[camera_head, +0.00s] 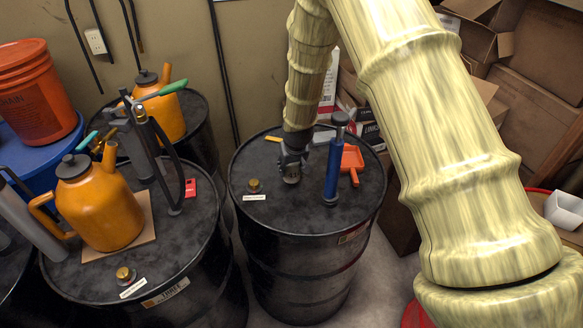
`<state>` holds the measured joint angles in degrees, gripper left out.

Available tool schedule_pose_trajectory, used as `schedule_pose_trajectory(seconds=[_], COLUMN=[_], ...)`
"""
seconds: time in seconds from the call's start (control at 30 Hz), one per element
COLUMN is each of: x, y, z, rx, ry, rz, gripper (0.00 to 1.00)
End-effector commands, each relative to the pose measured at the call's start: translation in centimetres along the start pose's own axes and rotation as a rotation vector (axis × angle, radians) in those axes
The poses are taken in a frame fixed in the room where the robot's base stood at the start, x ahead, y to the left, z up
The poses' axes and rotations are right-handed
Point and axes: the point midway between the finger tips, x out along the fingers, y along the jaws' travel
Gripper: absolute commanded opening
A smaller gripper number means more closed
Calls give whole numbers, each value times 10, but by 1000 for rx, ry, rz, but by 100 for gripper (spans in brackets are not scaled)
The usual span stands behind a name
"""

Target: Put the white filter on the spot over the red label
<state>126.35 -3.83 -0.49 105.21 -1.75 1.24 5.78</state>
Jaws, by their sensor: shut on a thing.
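My gripper (291,160) is low over the middle drum's top, left of a blue cylinder. It is shut on a small greyish thing (292,178), mostly hidden by the fingers; I cannot tell for sure if this is the white filter, or if it touches the drum. A red label (191,188) lies on the left drum's top, right of an orange can. No other clear white filter shows; a white object (565,210) at the right edge looks like a cup or scoop.
The left drum (185,262) holds an orange can (98,205) and a grey hand pump (165,150). Cardboard boxes (540,120) stand at the right.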

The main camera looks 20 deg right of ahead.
Motion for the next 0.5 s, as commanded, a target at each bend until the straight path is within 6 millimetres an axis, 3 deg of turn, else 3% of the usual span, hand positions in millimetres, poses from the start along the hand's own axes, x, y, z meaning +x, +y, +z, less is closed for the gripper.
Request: schedule_pose_trajectory(seconds=[0.2,0.5], x=[15,17], y=[0,0], z=[5,6], rx=[0,0], ry=[1,2], rz=[0,0], gripper=[20,20])
